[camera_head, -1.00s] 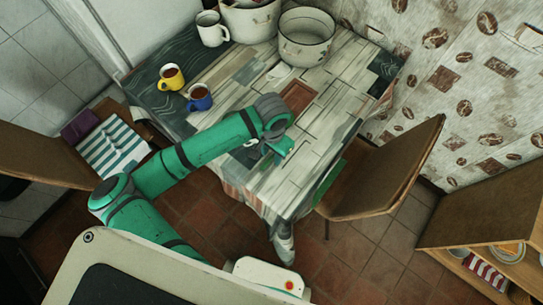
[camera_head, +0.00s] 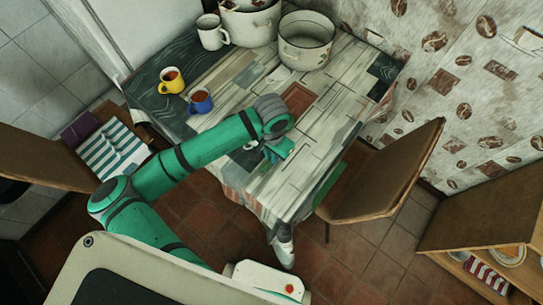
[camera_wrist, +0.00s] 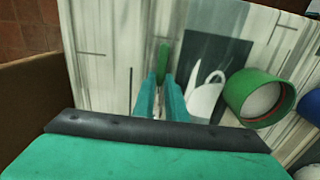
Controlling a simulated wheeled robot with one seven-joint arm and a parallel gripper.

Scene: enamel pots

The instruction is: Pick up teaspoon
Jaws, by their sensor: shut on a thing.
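My gripper (camera_wrist: 160,100) is low over the patchwork-wood tabletop (camera_wrist: 110,60) in the wrist view. Its two teal fingers are close together and shut on a slim green thing (camera_wrist: 164,56), which seems to be the teaspoon's handle. It sticks out past the fingertips; the rest of it is hidden by the fingers, and I cannot tell if it touches the table. In the head view my gripper (camera_head: 276,152) is over the near part of the table, and the teaspoon cannot be made out there.
A yellow mug (camera_head: 171,80), blue mug (camera_head: 200,100), white mug (camera_head: 212,33) and enamel pot (camera_head: 306,42) stand farther back. A chair (camera_head: 385,170) is at right.

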